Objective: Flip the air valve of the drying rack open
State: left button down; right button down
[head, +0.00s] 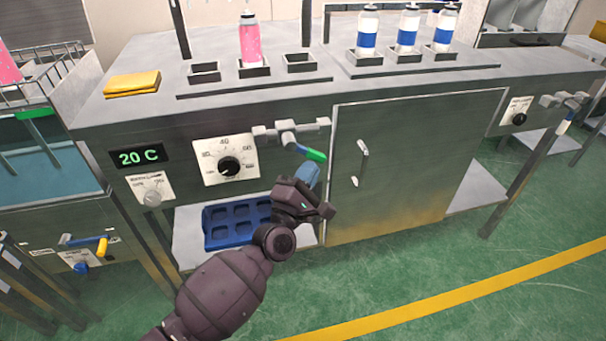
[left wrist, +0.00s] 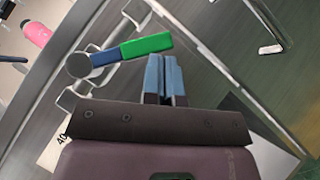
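A grey pipe valve (head: 290,132) sits on the front of the steel bench, right of a dial. Its lever (head: 312,153) has a blue base and a green end, and slants down to the right. In the left wrist view the lever (left wrist: 146,47) lies just beyond my fingertips, across and to their left. My left gripper (head: 309,172) is just below the lever's green end. Its two blue fingers (left wrist: 165,60) are together with nothing seen between them. I cannot tell whether they touch the lever. My right gripper is out of view.
A cabinet door with a handle (head: 359,164) is right of the valve. A blue tray (head: 229,236) lies on the shelf below. A pink can (head: 250,40) and several blue-white cans (head: 407,30) stand in holders on top. Another valve (head: 82,242) is at lower left.

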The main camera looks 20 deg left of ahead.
pick_arm(q)
jog(key=shift+w+d+r, duration=0.65)
jog(key=shift+d+r, duration=0.2)
jog(key=shift+r, duration=0.15)
jog(key=shift+w+d+r+p, duration=0.1)
jog(key=shift+d+r+p, duration=0.15)
jog(key=shift+p, duration=0.15)
jog(key=shift+w+d+r+p, duration=0.15)
jog(key=shift+d+r+p, duration=0.15)
jog(key=shift+r, duration=0.25)
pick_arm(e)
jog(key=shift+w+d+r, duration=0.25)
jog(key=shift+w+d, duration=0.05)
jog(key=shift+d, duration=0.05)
pick_arm(q)
jog(key=shift+w+r, duration=0.1)
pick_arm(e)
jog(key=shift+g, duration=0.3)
pick_arm(q)
jog(key=shift+s+f, duration=0.3)
jog(key=shift+s, duration=0.35)
jog(key=p, duration=0.1)
send_near(323, 162)
jog(key=shift+s+d+r, duration=0.15)
jog(key=shift+s+r, duration=0.25)
jog(key=shift+r, duration=0.1)
jog(key=shift+s+d+r, duration=0.2)
jog(key=shift+s+r, duration=0.15)
jog(key=shift+r, duration=0.15)
